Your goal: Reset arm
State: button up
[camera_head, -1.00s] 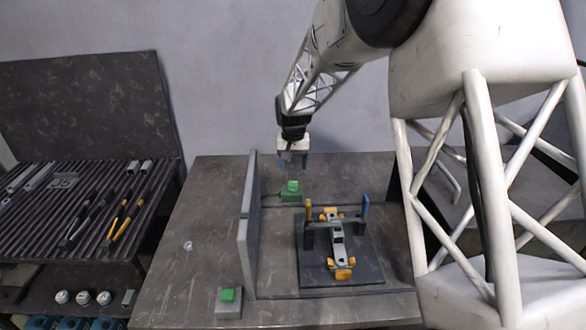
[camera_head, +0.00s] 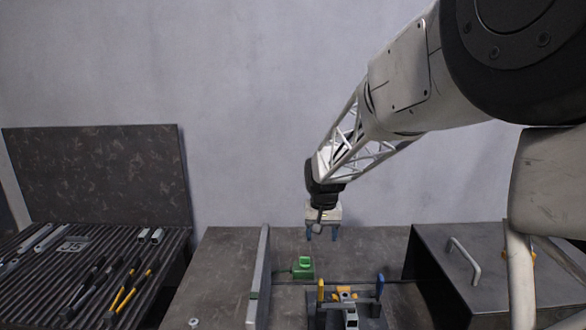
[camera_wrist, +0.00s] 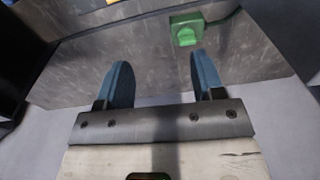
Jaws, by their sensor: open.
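My gripper (camera_head: 322,233) hangs from the end of my arm above the back part of the dark table (camera_head: 225,275). Its two blue fingers are apart with nothing between them. In the wrist view my gripper (camera_wrist: 157,78) also shows open and empty, its fingers over the table top. A green button box (camera_head: 303,267) sits on the table below and a little left of the gripper, apart from it. It shows in the wrist view (camera_wrist: 186,30) beyond the right finger.
A grey upright panel (camera_head: 259,275) stands left of the button. A fixture with a bracket (camera_head: 351,314) and yellow and blue posts is at the front, cut off by the frame. A slatted rack (camera_head: 95,270) with tools stands left. A dark box with a handle (camera_head: 465,262) is right.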

jog(key=s+d+r, duration=0.2)
jog(key=s+d, duration=0.1)
jog(key=s, duration=1)
jog(key=s+d+r+t, duration=0.1)
jog(key=s+d, duration=0.3)
jog(key=s, duration=0.9)
jog(key=s+d+r+t, duration=0.1)
jog(key=s+d+r, duration=0.2)
jog(key=s, duration=1.1)
jog(key=shift+d+r, duration=0.25)
jog(key=shift+s, duration=0.1)
